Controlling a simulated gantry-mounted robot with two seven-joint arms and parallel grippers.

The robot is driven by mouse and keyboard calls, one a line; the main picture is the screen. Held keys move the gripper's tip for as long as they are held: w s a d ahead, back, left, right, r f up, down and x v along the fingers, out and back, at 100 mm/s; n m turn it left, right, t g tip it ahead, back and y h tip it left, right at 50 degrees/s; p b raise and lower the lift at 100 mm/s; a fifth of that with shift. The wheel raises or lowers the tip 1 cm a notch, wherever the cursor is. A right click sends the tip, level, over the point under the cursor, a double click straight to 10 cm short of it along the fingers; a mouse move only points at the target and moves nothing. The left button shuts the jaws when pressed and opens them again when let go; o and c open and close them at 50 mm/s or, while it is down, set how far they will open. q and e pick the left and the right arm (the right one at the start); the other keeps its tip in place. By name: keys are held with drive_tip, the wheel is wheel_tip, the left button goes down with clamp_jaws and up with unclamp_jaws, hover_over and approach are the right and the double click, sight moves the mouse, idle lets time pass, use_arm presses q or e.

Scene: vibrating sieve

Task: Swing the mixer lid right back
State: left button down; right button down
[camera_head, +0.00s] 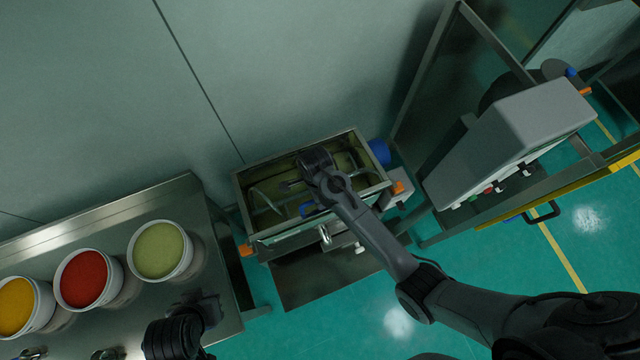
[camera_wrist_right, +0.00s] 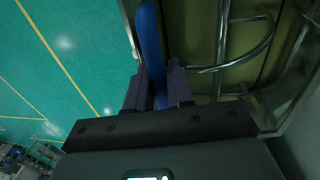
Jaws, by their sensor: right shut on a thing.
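The mixer (camera_head: 243,190) is a rectangular metal trough in the middle of the head view, with bent metal rods inside; a rod also shows in the right wrist view (camera_wrist_right: 245,60). My right gripper (camera_head: 307,197) is over the trough near its front side. It is shut on a blue handle (camera_head: 307,210), which stands between the fingers in the right wrist view (camera_wrist_right: 150,45). The lid's outline and angle are hard to make out. My left gripper (camera_head: 205,308) is dark and blurred over the steel table, away from the mixer; its jaws cannot be made out.
Tubs of yellow-green (camera_head: 160,250), red (camera_head: 84,278) and orange (camera_head: 17,305) material stand on the steel table (camera_head: 100,230) at left. A grey machine box (camera_head: 535,115) with a metal frame stands at right. A wall rises behind the mixer.

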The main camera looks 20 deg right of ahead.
drive_tip(key=r+p, duration=0.1)
drive_tip(key=w+r+p, duration=0.1)
drive_tip(key=r+p, duration=0.1)
drive_tip(key=shift+w, duration=0.15)
drive_tip(key=shift+w+r, duration=0.45)
drive_tip(key=shift+r, duration=0.3)
drive_tip(key=shift+w+r, duration=0.1)
drive_tip(key=shift+w+r, duration=0.75)
drive_tip(key=shift+r, duration=0.2)
drive_tip(key=shift+w+r, duration=0.7)
drive_tip(key=shift+r, duration=0.25)
drive_tip(key=shift+w, duration=0.1)
